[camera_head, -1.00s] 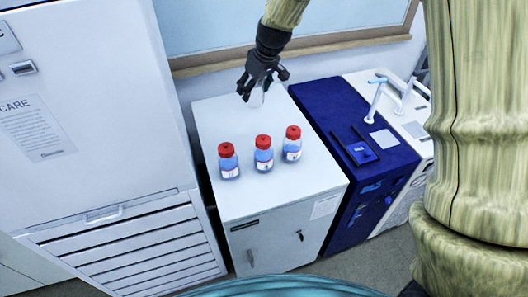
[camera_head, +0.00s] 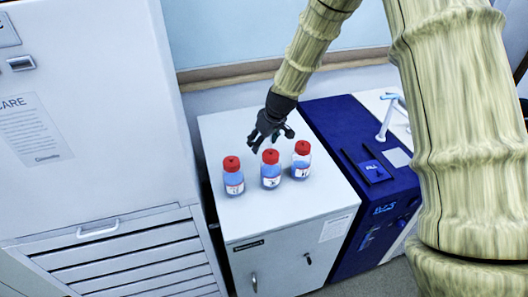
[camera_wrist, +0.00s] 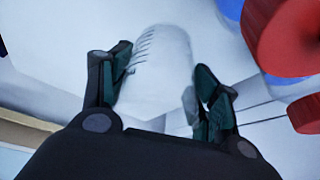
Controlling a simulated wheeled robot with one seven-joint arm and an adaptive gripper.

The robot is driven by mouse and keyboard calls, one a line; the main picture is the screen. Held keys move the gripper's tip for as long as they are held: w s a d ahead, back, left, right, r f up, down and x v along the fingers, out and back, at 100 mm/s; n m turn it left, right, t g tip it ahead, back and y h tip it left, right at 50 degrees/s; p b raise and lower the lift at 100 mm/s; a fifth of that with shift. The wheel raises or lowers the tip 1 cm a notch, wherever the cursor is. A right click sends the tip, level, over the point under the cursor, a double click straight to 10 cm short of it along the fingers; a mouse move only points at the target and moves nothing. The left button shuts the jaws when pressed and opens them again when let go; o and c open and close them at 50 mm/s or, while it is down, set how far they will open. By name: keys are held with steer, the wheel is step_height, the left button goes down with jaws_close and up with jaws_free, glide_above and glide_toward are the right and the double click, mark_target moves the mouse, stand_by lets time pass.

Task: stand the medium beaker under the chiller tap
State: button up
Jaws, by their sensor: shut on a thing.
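In the wrist view a clear beaker (camera_wrist: 158,75) with dark graduation marks sits between the fingers of my gripper (camera_wrist: 160,98), which is shut on it.
Several red-capped bottles with blue liquid, such as the middle one (camera_head: 271,170), stand on the white cabinet (camera_head: 225,130) close to my gripper. A blue unit (camera_head: 345,125) with a flat dark pad (camera_head: 374,171) is to the right. A tall white appliance (camera_head: 100,100) is at left.

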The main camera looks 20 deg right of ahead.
mark_target(262, 151)
steer(key=shift+f+p, duration=0.7)
steer(key=shift+f, duration=1.95)
steer(key=shift+f, duration=0.15)
steer(key=o, duration=1.1)
steer(key=shift+c, duration=0.2)
